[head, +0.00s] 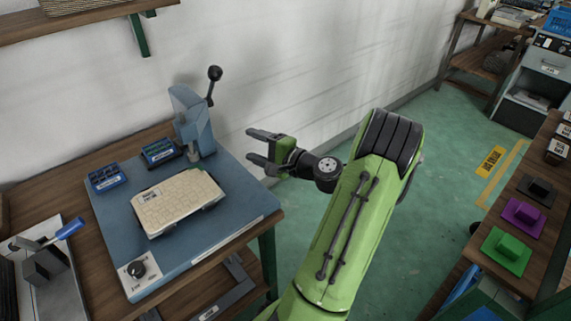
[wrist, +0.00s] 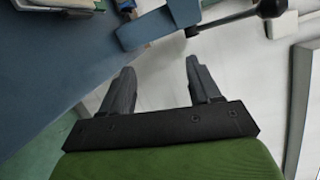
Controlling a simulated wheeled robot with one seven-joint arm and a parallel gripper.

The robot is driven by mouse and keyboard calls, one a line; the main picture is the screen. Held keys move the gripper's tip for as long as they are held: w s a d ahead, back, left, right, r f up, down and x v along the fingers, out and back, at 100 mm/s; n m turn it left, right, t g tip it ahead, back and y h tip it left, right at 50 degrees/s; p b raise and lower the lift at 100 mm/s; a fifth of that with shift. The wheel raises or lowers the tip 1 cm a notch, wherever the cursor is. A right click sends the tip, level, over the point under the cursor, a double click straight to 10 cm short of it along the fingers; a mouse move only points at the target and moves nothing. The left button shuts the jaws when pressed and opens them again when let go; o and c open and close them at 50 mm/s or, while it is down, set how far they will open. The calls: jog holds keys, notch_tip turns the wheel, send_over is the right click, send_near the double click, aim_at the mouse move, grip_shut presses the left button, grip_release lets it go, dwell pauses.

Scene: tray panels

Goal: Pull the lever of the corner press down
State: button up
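The corner press (head: 193,120) is a blue-grey upright body at the back corner of a blue base plate (head: 225,225). Its lever (head: 211,88) is a dark rod with a black ball knob (head: 215,72), standing up. My gripper (head: 250,146) is open and empty, right of the press and lower than the knob, with its fingers pointing left and apart from the press. In the wrist view the two fingers (wrist: 158,75) are spread. The press body (wrist: 160,24) and the black knob (wrist: 272,8) show beyond them at the top.
A white wall stands close behind. Clear green floor (head: 285,235) lies right of the table.

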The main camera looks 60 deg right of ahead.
jog(key=s, duration=0.9)
jog(key=shift+a+f, duration=0.25)
jog(key=shift+f, duration=0.1)
dwell(0.4)
jog(key=s+r+p, duration=0.1)
jog(key=s+p, duration=0.4)
jog(key=s, duration=1)
jog(key=shift+s+a+r, duration=0.15)
jog(key=shift+s+a, duration=0.2)
jog(key=shift+a, duration=0.05)
